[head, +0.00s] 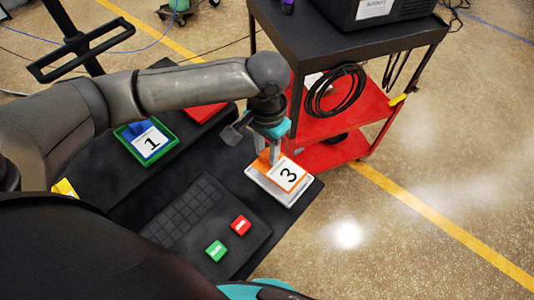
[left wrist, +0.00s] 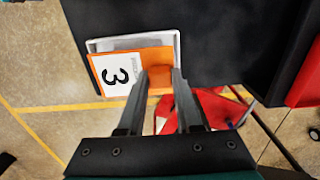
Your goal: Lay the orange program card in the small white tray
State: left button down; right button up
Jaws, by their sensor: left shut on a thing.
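The orange program card (head: 287,174) has a white label with a black 3. It also shows in the left wrist view (left wrist: 115,77). My left gripper (head: 270,155) is shut on the card's orange tab; its fingers show on either side of the tab in the left wrist view (left wrist: 160,82). The small white tray (head: 270,187) is under the card at the table's right corner. In the left wrist view the tray's rim (left wrist: 105,44) shows past the card, which is offset to one side and hides part of it. I cannot tell whether card and tray touch. My right gripper is out of view.
A green tray (head: 173,148) holds a blue card marked 1. A red tray (head: 205,112) lies behind it. A black keypad panel (head: 183,210) has a green button (head: 216,251) and a red button (head: 241,225). A red and black cart (head: 330,125) stands close behind the table.

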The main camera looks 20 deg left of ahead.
aim_at(267, 154)
pick_arm(q)
jog(key=shift+f, duration=0.8)
jog(key=shift+f, duration=0.55)
jog(key=c, duration=0.6)
grip_release()
jog(key=shift+r, duration=0.1)
jog(key=shift+r, duration=0.35)
notch_tip(267, 154, up, 12)
jog(key=shift+r+p, duration=0.2)
jog(key=shift+p, duration=0.7)
